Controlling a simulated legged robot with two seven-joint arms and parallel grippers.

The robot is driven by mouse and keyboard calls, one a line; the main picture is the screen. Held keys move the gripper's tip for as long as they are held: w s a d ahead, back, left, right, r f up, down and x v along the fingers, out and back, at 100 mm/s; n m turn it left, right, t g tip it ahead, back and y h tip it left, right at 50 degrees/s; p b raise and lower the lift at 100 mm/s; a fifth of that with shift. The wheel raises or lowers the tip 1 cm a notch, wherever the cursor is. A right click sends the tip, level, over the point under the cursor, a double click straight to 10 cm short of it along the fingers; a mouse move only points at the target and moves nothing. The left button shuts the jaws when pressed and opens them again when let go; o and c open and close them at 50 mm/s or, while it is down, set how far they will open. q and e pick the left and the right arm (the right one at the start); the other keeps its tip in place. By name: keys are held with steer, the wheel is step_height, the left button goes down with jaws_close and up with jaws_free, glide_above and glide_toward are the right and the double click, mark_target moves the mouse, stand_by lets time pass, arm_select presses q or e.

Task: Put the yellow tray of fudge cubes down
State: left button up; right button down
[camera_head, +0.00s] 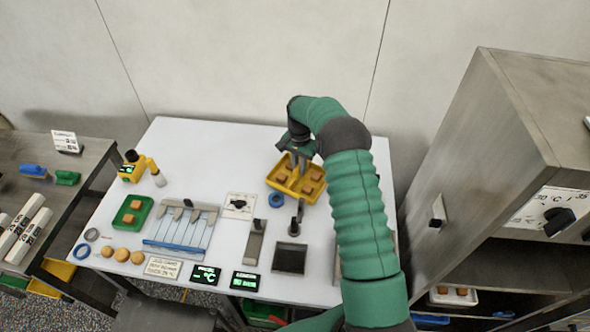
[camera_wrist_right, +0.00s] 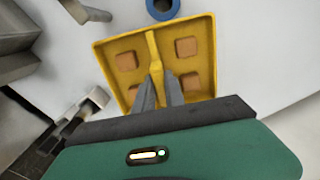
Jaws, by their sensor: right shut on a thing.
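The yellow tray (camera_head: 272,181) with several brown fudge cubes (camera_head: 306,189) is at the back right of the white table. It has a raised divider along its middle. In the right wrist view the yellow tray (camera_wrist_right: 203,27) fills the upper middle, with fudge cubes (camera_wrist_right: 186,47) on both sides of the divider. My right gripper (camera_head: 297,168) reaches down from above and is shut on the tray's divider; its fingers also show in the wrist view (camera_wrist_right: 158,88). I cannot tell whether the tray touches the table. My left gripper is not in view.
A blue ring (camera_head: 276,200) lies just in front of the tray. A grey cabinet (camera_head: 470,140) stands to the right.

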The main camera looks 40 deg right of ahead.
steer(key=shift+f, duration=0.75)
steer(key=shift+w+d+f, duration=0.1)
steer(key=shift+d+f, duration=0.25)
steer(key=shift+d, duration=0.05)
steer(key=c, duration=1.5)
jaws_free()
steer(key=shift+o, duration=0.5)
steer(key=shift+a+r, duration=0.1)
steer(key=shift+a, duration=0.1)
